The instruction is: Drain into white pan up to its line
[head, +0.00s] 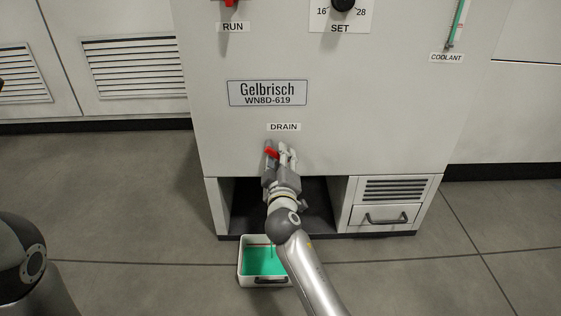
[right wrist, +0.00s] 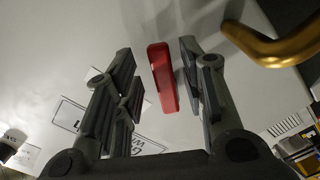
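The white pan (head: 242,279) sits on the floor in front of the machine's open bay. Green liquid (head: 258,262) covers its bottom, and a thin reddish line shows on its inner back wall, above the liquid. My right arm hides part of the pan's right side. The red drain handle (head: 271,153) is under the DRAIN label (head: 284,127). My right gripper (head: 281,158) is at the handle. In the right wrist view the red handle (right wrist: 162,78) stands between the open fingers, with gaps on both sides. My left gripper is out of view.
A brass pipe (right wrist: 275,48) curves close to the right finger in the right wrist view. A vented drawer unit (head: 388,204) is right of the bay. The RUN switch (head: 230,3), SET knob (head: 343,4) and coolant gauge (head: 457,22) are higher up.

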